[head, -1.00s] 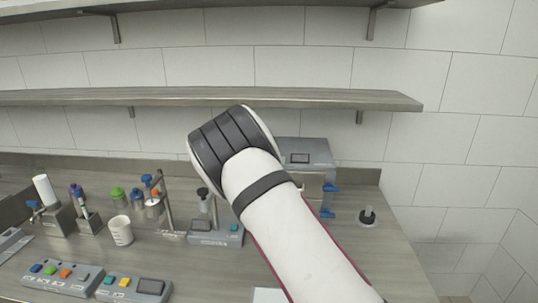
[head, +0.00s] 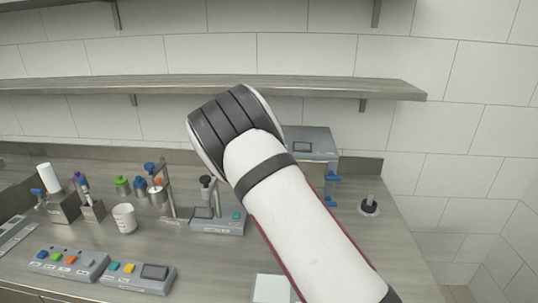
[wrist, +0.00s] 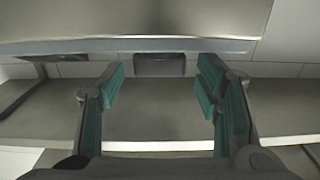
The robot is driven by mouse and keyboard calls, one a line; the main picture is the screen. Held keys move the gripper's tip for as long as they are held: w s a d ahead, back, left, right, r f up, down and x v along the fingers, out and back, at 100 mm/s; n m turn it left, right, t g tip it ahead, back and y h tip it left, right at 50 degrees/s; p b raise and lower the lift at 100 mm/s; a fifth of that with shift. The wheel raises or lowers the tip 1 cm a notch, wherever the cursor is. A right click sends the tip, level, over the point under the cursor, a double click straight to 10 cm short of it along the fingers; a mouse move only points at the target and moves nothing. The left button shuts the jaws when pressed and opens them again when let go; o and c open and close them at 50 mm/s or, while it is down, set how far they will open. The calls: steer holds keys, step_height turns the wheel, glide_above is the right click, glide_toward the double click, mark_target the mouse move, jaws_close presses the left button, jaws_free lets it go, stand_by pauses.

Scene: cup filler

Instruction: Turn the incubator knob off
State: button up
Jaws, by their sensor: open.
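A grey box with a small dark display (head: 302,146) and blue fittings (head: 333,177) stands at the back right in the head view, partly hidden by my arm. It may be the incubator; I cannot confirm that. My gripper (wrist: 161,100) is open in the wrist view, with teal pads on both sides. A dark grey block (wrist: 160,64) shows beyond and between the fingers, just below a pale metal edge, apart from the pads. I cannot tell whether it is the knob. My gripper is hidden behind my arm in the head view.
A small stand device (head: 218,220), a white cup (head: 124,218) and several bottles stand left of my arm. Button panels (head: 138,277) lie at the front left. A black-based round piece (head: 369,206) stands at the right. A shelf (head: 200,87) runs above the counter.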

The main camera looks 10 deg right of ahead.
steer(key=v, duration=1)
steer(key=shift+s, duration=0.15)
